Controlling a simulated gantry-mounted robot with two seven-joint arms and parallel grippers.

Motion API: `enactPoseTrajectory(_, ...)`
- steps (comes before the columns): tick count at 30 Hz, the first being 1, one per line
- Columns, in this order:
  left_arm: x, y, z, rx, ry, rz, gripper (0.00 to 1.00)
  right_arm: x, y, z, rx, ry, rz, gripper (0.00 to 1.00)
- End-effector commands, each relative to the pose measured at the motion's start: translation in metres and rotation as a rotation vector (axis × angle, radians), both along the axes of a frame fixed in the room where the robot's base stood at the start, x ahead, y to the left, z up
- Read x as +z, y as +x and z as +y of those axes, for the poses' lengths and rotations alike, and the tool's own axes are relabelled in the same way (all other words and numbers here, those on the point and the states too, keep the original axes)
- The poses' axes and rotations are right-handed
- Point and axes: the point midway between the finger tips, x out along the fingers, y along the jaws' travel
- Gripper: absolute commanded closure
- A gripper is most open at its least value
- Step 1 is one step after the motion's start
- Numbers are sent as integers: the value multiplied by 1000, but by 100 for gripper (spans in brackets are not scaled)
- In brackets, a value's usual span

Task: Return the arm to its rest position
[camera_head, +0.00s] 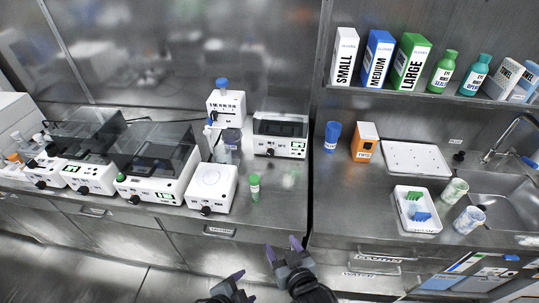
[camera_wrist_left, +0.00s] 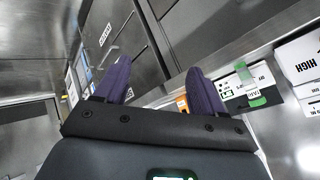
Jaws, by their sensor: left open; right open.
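My left gripper (camera_head: 243,285) is at the bottom edge of the head view, in front of the bench and apart from everything on it. Its purple fingers stand apart with nothing between them in the left wrist view (camera_wrist_left: 158,68). My right gripper (camera_head: 283,249) is just above and to the right of it, close by. Its two purple-tipped fingers are spread and empty, in front of the drawer fronts. Most of both arms is out of the picture.
The steel bench (camera_head: 285,205) carries several white instruments and a green-capped bottle (camera_head: 254,188). To the right are a white tray (camera_head: 415,211), cups and a sink (camera_head: 508,200). A shelf above holds boxes and bottles. The floor (camera_head: 100,267) in front of the left cabinets looks clear.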

Motion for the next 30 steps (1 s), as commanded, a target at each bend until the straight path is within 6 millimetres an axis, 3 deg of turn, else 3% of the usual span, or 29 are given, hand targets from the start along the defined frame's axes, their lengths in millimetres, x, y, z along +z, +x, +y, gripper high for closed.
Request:
enactPoseTrajectory(6,6,-51,106,390,73,143,31,0,0,0,0,0,0,36)
enactPoseTrajectory(9,11,-76,146,521,116,202,31,0,0,0,0,0,0,36)
enactPoseTrajectory(19,31,-158,238,830,244,367,31,0,0,0,0,0,0,36)
enactPoseTrajectory(20,32,-162,239,847,239,380,31,0,0,0,0,0,0,36)
enactPoseTrajectory(30,23,-163,184,934,-5,485,31,0,0,0,0,0,0,36)
